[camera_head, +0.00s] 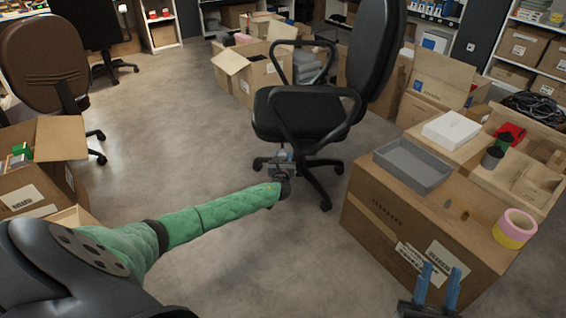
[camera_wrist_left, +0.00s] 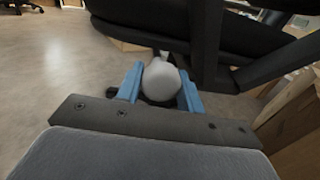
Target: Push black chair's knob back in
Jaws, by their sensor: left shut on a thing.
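The black chair (camera_head: 297,116) stands upright in the middle of the head view, its backrest to the right. My left arm reaches under its seat, and my left gripper (camera_head: 284,160) is there. In the left wrist view the blue fingers of this gripper (camera_wrist_left: 159,88) are shut on the chair's knob (camera_wrist_left: 160,76), a round grey piece just below the seat. How far the knob sticks out cannot be told. My right gripper (camera_head: 438,287) is open and empty at the bottom right, in front of a large carton.
A brown chair (camera_head: 44,62) and open cartons stand at the left. The floor between is clear.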

